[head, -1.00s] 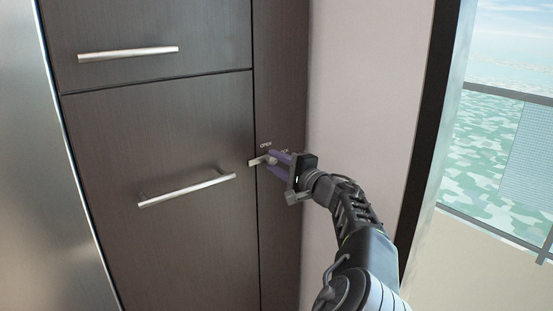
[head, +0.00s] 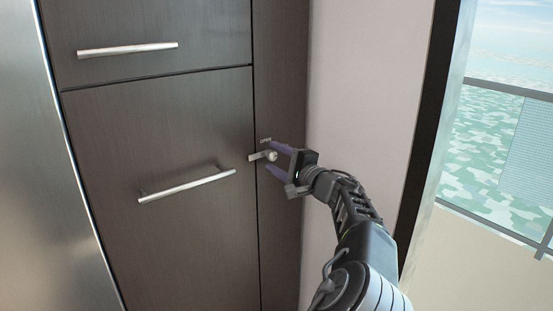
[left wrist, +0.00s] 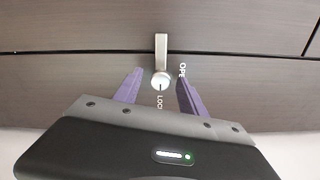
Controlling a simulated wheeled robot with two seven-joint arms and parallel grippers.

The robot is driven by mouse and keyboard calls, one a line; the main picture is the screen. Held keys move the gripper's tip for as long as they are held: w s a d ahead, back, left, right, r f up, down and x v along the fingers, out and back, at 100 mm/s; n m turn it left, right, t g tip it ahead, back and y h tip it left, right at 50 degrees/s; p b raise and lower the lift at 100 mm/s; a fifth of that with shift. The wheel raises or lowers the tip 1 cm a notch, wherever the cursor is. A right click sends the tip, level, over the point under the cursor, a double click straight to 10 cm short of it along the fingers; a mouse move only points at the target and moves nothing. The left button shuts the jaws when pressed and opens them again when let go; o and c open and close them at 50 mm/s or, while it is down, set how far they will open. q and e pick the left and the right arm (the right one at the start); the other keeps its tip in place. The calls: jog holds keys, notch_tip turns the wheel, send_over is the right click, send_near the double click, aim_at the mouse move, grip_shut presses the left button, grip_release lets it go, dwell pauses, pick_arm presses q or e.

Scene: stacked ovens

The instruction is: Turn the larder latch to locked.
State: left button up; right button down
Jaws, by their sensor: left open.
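The larder latch (head: 259,156) is a small silver lever with a round knob on the dark panel beside the larder door. In the head view its bar points left, across the seam toward the door. In the left wrist view the latch (left wrist: 161,50) has its bar pointing up from the knob, with partly hidden "OPEN" lettering to the right and "LOCK" lettering below. My left gripper (head: 270,157) is open, its purple fingers on either side of the knob with visible gaps. The left wrist view also shows this gripper (left wrist: 160,78) around the knob. My right gripper is not in view.
The larder door (head: 160,245) has a silver bar handle (head: 187,186) left of the latch. A drawer front with another handle (head: 128,50) is above. A pale wall (head: 365,80) and a window (head: 510,130) are on the right.

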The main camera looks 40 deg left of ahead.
pick_arm(q)
jog(key=v, duration=0.7)
jog(key=shift+d+b, duration=0.4)
jog(key=shift+s, duration=0.1)
